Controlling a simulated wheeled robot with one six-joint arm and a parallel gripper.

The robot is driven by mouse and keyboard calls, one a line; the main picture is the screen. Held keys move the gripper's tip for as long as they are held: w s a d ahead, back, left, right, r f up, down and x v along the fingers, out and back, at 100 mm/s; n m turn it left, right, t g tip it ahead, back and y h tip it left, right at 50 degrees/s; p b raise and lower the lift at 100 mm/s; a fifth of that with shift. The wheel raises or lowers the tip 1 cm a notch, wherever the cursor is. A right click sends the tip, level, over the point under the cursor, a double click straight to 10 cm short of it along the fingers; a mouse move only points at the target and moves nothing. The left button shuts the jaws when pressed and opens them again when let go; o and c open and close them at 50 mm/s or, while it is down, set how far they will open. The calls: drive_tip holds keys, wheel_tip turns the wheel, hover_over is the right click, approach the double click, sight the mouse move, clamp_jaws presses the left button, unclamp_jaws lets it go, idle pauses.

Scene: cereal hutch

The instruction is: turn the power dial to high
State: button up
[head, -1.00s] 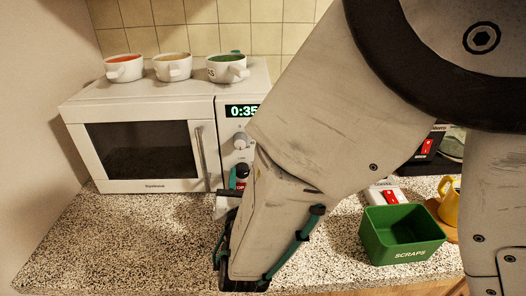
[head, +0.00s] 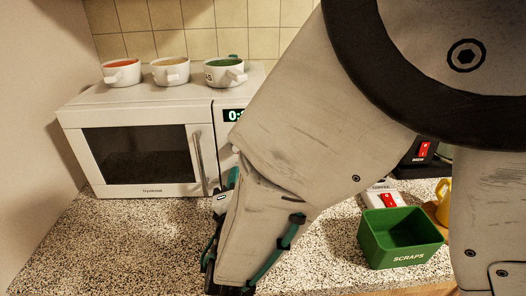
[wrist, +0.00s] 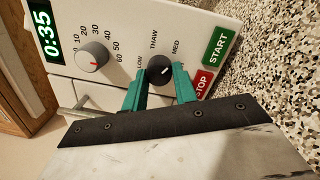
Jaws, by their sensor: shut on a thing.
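The power dial (wrist: 159,69) is a dark round knob with a short pale mark on its face, on the microwave's white control panel. The labels LOW, THAW and MED show around it; no HIGH label is readable, and the exact setting is hard to tell. My gripper (wrist: 159,80) has its green fingers on either side of the dial, shut on it. In the head view my arm hides the dial and most of the panel of the white microwave (head: 83,190).
A grey timer dial (wrist: 92,57), the START button (wrist: 217,46) and the STOP button (wrist: 202,84) are near the power dial. Three bowls, one of them red-filled (head: 121,72), stand on the microwave. A green scraps bin (head: 385,250) stands right on the counter.

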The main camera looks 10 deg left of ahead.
drive_tip(key=m, duration=0.6)
drive_tip(key=shift+r, duration=0.1)
drive_tip(key=m, duration=0.6)
drive_tip(key=shift+g+h, duration=0.3)
drive_tip(key=shift+h, duration=0.1)
drive_tip(key=o, duration=1)
drive_tip(key=shift+r, duration=0.1)
drive_tip(key=shift+s, duration=0.1)
drive_tip(key=s, duration=0.2)
drive_tip(key=s+d, duration=0.1)
drive_tip(key=s, duration=0.4)
drive_tip(key=shift+s+d, duration=0.15)
drive_tip(key=shift+s, duration=0.15)
